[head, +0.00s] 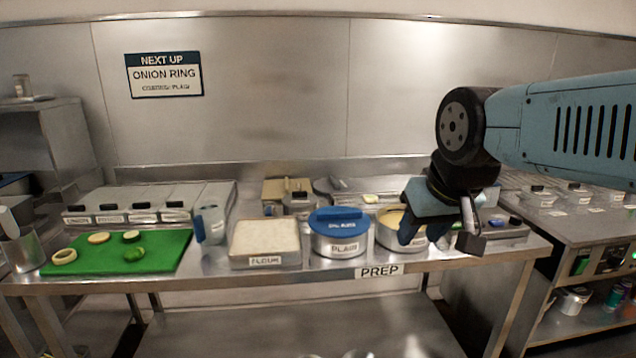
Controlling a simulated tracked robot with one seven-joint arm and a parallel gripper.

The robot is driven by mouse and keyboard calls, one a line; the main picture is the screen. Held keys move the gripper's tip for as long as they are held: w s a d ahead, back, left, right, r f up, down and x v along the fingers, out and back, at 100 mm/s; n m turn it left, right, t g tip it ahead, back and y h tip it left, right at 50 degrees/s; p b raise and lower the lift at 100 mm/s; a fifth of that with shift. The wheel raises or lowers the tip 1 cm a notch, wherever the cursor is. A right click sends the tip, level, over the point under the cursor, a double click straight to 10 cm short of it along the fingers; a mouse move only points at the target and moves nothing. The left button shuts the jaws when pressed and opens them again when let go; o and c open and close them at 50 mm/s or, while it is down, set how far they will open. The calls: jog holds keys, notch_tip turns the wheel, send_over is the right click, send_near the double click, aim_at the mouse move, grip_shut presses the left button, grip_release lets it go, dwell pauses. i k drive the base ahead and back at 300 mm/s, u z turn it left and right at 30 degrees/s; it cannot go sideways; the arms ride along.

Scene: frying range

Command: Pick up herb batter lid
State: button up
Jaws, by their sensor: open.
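I cannot make out a lid marked herb batter for certain. A round steel pot (390,238) holding pale yellow batter stands uncovered on the prep table, partly hidden by my gripper. My gripper (440,238) points down with its fingers apart, in front of and over the right side of that pot in this view. No thing shows between the fingers. To the left, a pot labelled PLAIN (328,244) wears a blue lid (340,219). What lies behind my gripper is hidden.
A flour tray (265,240), a clear jug (211,222) and a green board (172,257) with vegetable slices fill the left of the steel prep table (220,276). Low containers line the back. Another steel counter (583,220) stands at right.

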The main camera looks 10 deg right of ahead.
aim_at(332, 185)
jog(key=z, duration=0.05)
jog(key=i, duration=1.2)
